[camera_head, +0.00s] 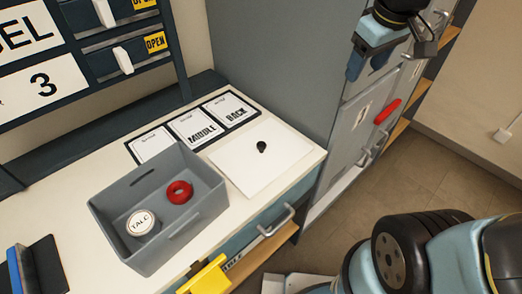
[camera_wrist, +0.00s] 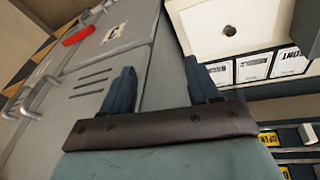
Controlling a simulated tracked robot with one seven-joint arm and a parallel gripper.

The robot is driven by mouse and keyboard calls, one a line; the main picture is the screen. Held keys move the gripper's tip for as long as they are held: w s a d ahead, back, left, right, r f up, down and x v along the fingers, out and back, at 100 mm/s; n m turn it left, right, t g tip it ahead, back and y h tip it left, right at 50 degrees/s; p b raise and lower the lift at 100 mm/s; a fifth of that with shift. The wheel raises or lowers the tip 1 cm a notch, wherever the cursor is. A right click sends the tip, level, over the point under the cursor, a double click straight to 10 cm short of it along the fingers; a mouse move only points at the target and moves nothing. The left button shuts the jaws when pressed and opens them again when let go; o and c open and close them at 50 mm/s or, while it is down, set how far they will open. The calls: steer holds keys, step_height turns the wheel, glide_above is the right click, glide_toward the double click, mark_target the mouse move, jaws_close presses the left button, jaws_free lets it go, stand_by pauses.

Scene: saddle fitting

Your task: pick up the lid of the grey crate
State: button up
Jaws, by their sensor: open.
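The grey crate (camera_head: 112,219) stands open on the worktop, with a red ring (camera_head: 179,192) and a white tin marked TALC (camera_head: 143,223) inside. A flat white square panel with a black knob (camera_head: 245,171), which looks like the lid, lies on the worktop to the right of the crate. It also shows at the top of the wrist view (camera_wrist: 203,40). My gripper (camera_head: 368,66) is open and empty, up in front of the grey cabinet, apart from the panel and to its right. Its two fingers also show in the wrist view (camera_wrist: 160,80).
Cards marked MIDDLE (camera_head: 196,127) and BACK (camera_head: 232,109) lie behind the panel, with another card beside them. The tall grey cabinet (camera_head: 275,60) bounds the worktop on the right. A drawer handle (camera_head: 278,222) and a yellow object (camera_head: 206,277) are at the front.

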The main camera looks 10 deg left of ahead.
steer(key=w+a+f+n+g, duration=0.1)
steer(key=w+a+f+n, duration=0.15)
steer(key=a, duration=0.25)
steer(key=w+a+f+n+g, duration=0.1)
steer(key=a+f+n, duration=0.2)
steer(key=a+f, duration=0.15)
steer(key=n+g, duration=0.1)
steer(key=n, duration=0.5)
glide_above(261, 143)
steer(key=f, duration=1.5)
steer(key=shift+w+d+f, duration=0.1)
steer(key=shift+w+f, duration=0.15)
steer(key=shift+f, duration=0.05)
steer(key=shift+s+f, duration=0.2)
steer(key=shift+f, duration=1.1)
steer(key=shift+s+f, duration=0.15)
steer(key=shift+f, duration=1.15)
jaws_close()
